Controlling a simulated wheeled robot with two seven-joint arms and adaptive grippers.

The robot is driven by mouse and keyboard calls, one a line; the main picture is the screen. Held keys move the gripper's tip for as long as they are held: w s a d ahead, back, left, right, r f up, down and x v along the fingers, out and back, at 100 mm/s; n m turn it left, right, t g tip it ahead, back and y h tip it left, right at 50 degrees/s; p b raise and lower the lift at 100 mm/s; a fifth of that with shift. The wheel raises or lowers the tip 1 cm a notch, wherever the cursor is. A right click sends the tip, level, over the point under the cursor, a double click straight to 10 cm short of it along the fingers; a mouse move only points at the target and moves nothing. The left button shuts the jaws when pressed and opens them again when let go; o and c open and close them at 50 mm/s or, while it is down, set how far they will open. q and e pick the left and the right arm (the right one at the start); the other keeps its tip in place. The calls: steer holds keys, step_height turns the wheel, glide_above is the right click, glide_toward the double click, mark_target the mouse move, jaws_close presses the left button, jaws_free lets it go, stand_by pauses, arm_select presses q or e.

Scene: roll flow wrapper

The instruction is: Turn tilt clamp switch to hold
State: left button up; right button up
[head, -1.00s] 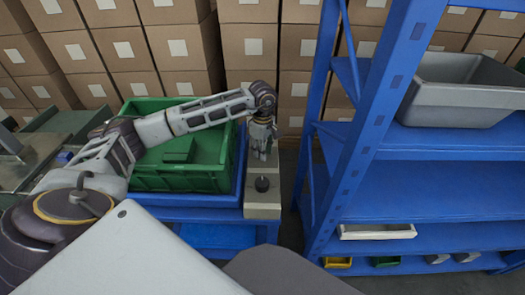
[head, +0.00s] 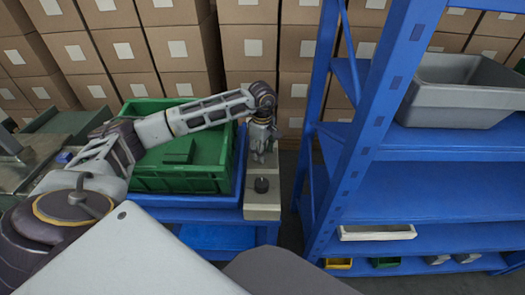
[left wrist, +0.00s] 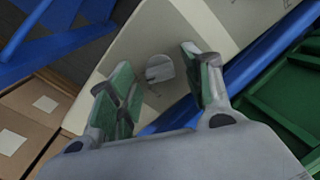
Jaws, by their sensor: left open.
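A light beige control box (head: 262,211) stands at the right end of the blue bench. My left gripper (head: 262,157) points down over the far part of the box. In the left wrist view, its green-padded fingers (left wrist: 158,80) are open and spread. A small grey round switch (left wrist: 159,68) on the beige panel shows between and beyond the fingertips, with small marks beside it. Nothing is held, and I see no clear contact. The panel lettering is too small to read. My right gripper is out of view.
A green crate (head: 180,184) lies on the blue bench left of the box, under my left arm. A blue shelf rack (head: 440,205) with a grey bin (head: 465,100) stands to the right. Stacked cartons (head: 185,45) fill the back.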

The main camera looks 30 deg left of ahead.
arm_select(q)
step_height(320, 180, up, 12)
stand_by(0.7)
steer(key=shift+f, duration=0.1)
stand_by(0.4)
